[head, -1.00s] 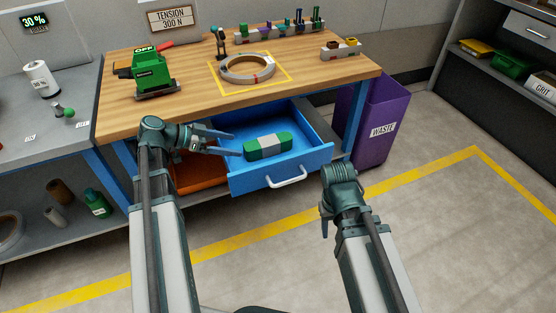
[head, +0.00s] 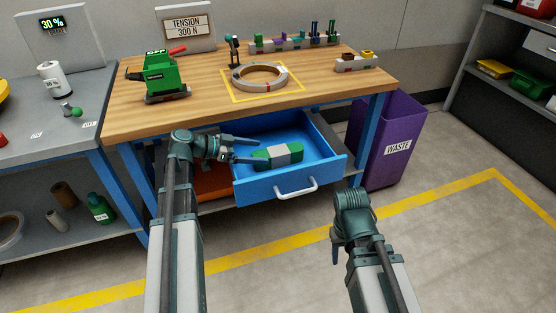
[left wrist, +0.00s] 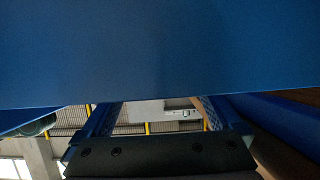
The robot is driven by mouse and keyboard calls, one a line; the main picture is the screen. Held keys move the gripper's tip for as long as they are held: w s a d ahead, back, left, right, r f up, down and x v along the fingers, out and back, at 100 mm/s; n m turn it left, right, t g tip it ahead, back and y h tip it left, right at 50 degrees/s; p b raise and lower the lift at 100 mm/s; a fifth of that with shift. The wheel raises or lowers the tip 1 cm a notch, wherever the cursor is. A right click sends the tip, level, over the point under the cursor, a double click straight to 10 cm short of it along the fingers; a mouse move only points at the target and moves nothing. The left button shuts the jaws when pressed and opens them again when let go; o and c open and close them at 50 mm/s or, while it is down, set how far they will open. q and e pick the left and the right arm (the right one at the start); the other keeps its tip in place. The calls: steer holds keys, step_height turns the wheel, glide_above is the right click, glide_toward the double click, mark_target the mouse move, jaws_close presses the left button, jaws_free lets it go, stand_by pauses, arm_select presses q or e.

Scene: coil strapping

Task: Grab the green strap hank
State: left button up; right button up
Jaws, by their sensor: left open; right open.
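The green strap hank (head: 264,164), with a pale grey band round its middle, lies in the open blue drawer (head: 262,189) under the bench. My left gripper (head: 261,151) is open, with its fingertips at the hank's left end. I cannot tell whether they touch it. In the left wrist view, the open fingers of my left gripper (left wrist: 160,112) show below a large blue surface, and the hank is not visible. My right gripper (head: 336,245) is low in front of the drawer, away from the hank, and its fingers are hard to make out.
The drawer's front and handle (head: 296,191) face me. The wooden bench top (head: 205,112) above carries a green tensioner (head: 166,78) and a strap coil (head: 260,77). A purple waste bin (head: 395,145) stands right of the drawer. The floor to the right is clear.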

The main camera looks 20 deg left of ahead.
mark_target(274, 151)
arm_select(q)
steer(key=shift+w+d, duration=0.15)
steer(key=shift+d, duration=0.05)
steer(key=b+x, duration=0.1)
steer(key=x, duration=0.4)
steer(key=shift+d+r, duration=0.1)
steer(key=shift+r, duration=0.05)
steer(key=shift+c, duration=0.3)
jaws_close()
